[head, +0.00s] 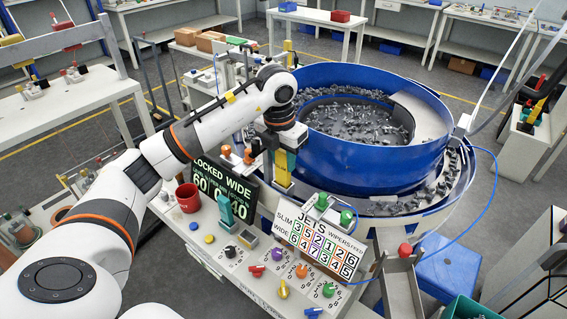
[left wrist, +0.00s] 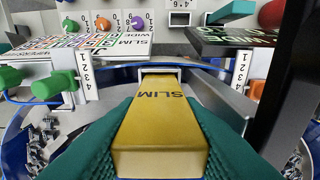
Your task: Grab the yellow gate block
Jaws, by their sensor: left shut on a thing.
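The yellow gate block (left wrist: 160,125), marked SLIM, fills the middle of the left wrist view. My left gripper (left wrist: 160,135) is shut on it, with a teal finger pad pressed along each side. The block's far end is close to a pale bracket (left wrist: 160,70); I cannot tell whether it sits in it. In the head view my left gripper (head: 285,162) points down at the near left side of the blue bowl, with yellow of the block (head: 281,178) showing at its fingers. My right gripper is not in view.
The big blue bowl (head: 352,160) holds many small grey parts. The LOCKED WIDE sign (head: 224,183) and the JETS board (head: 318,240) stand close by. A teal block (head: 226,210), a red mug (head: 188,197) and colored knobs are on the bench.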

